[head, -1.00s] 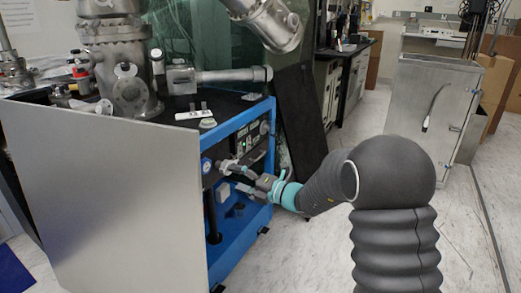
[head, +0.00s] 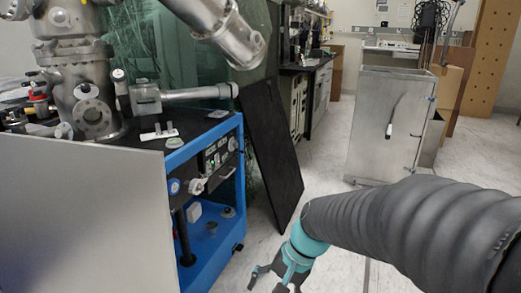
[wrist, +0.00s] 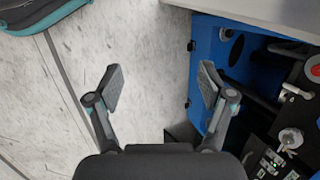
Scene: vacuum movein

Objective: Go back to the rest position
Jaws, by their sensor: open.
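My gripper (head: 268,279) is at the bottom of the head view, out in front of the blue-framed vacuum cart (head: 228,125) and to the right of it, apart from its panel. In the wrist view my gripper (wrist: 160,88) is open, with bare floor between its fingers and nothing held. The cart's control panel, with a gauge (head: 174,187) and a light-coloured handle (head: 196,186), faces the arm. In the wrist view the blue cart frame (wrist: 203,65) lies right beside and behind the right finger; I cannot tell the gap.
A black board (head: 272,150) leans beside the cart. A grey metal cabinet (head: 375,125) stands at the back right, with cardboard boxes (head: 452,85) behind it. A large grey panel (head: 80,225) covers the cart's left side. The floor (head: 330,165) between cart and cabinet is clear.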

